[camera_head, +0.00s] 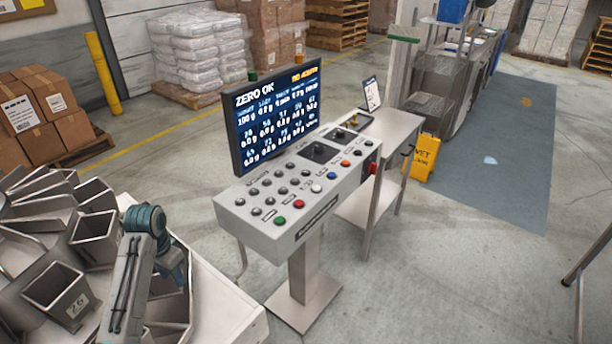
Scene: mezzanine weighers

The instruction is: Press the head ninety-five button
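A grey control console (225,206) stands on a post in the middle of the view. Its sloped top carries rows of small dark round buttons (267,181), with labels too small to read, so I cannot tell which one is head ninety-five. A green button (280,221) and a red button (298,204) sit near its front edge. My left arm comes in at the lower left, and its wrist bends down over the weigher. My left gripper (166,286) is low there, left of and apart from the console; its fingers cannot be made out. My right gripper is not in view.
A screen (280,115) reading "ZERO OK" stands behind the buttons. Metal weigher buckets (97,240) crowd the lower left. A steel side table (392,128) and a yellow wet-floor sign (422,158) stand right of the console. The floor in front is clear.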

